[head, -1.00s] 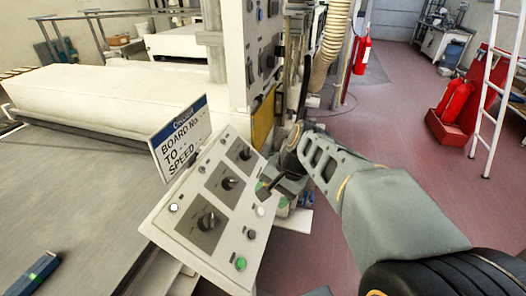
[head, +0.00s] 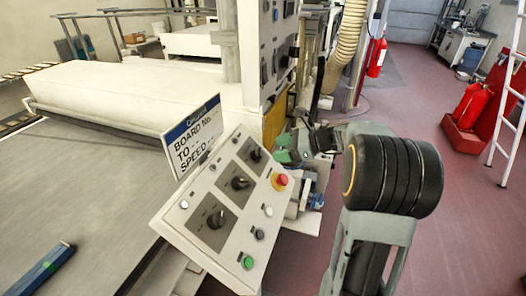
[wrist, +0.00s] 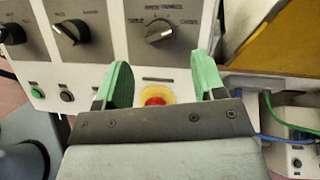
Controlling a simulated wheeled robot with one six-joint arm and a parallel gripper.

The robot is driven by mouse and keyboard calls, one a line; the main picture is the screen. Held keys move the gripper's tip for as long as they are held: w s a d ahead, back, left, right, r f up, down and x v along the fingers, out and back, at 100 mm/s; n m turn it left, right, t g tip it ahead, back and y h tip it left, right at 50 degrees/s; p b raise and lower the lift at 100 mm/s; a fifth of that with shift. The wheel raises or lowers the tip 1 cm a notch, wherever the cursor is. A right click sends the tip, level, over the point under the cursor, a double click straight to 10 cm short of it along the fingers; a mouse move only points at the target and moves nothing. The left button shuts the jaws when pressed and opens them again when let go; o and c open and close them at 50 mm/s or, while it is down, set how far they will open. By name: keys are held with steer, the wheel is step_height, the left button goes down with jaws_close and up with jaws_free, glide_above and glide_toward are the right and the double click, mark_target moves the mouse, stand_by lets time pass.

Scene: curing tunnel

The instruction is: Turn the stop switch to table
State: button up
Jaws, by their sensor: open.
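The sloped white control panel (head: 190,235) carries three black rotary switches on grey plates. The upper one (head: 253,155) is the right-hand switch (wrist: 160,32) in the wrist view, its handle slanting up to the right. Small lettering around it is too blurred to read surely, so I cannot confirm it as the stop switch. The others are the middle switch (head: 240,183) and lower switch (head: 215,218). My gripper (head: 288,148) is beside the panel's upper right edge. In the wrist view its green fingers (wrist: 162,75) are open and empty, below that switch, apart from it.
A red mushroom button (head: 281,181) on yellow sits near the upper switch; in the wrist view it shows between my fingers. A green button (head: 247,261) is at the panel's lower end. A sign (head: 192,135) stands behind the panel. A tall white cabinet (head: 252,60) rises behind.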

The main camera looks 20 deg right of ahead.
mark_target(258, 154)
steer(key=shift+x, duration=3.1)
steer(key=c, duration=0.9)
